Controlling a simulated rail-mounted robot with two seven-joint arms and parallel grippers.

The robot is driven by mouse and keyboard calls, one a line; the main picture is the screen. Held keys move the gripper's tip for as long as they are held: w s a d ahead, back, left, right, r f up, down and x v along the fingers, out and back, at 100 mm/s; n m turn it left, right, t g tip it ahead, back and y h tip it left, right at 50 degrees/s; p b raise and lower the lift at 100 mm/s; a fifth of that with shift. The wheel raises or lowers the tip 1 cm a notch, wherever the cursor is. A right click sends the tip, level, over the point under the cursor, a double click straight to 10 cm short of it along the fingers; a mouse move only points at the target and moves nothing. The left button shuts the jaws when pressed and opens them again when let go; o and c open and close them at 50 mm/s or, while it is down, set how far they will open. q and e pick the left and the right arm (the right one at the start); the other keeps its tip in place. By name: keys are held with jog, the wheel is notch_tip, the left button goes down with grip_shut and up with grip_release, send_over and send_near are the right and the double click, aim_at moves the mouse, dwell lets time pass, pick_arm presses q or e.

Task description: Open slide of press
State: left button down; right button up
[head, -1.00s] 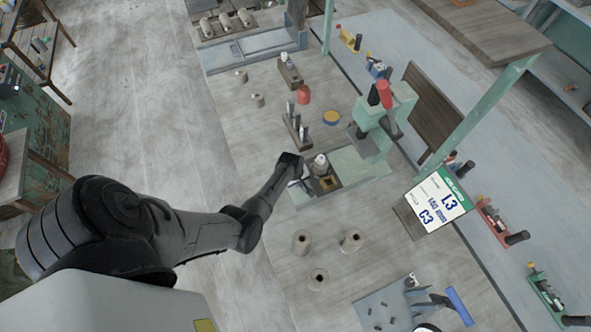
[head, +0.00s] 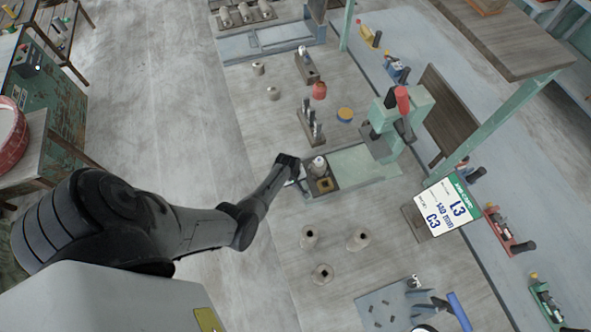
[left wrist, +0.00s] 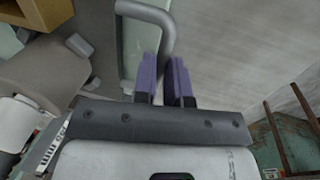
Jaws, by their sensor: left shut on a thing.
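The green press (head: 420,98) with a red-tipped lever stands on the bench right of centre in the head view. Its pale green bed (head: 366,164) reaches left from it. The slide (head: 324,184), with a dark square recess and a pale bottle-like piece on it, sits at the bed's left end, away from the press column. My left gripper (head: 290,168) is at the slide's left side. In the left wrist view its purple fingers (left wrist: 166,82) are shut on the grey bent handle (left wrist: 150,12). My right gripper is out of view.
Several clay cones (head: 309,236) stand in front of the press. The floor left of the bench looks open.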

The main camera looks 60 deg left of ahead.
pick_arm(q)
jog(key=c, duration=1.2)
grip_release()
jog(key=shift+o, duration=0.2)
jog(key=shift+r, duration=0.25)
notch_tip(320, 180, up, 13)
jog(key=s+p, duration=0.2)
jog(key=shift+s+a, duration=0.25)
jog(key=shift+a, duration=0.05)
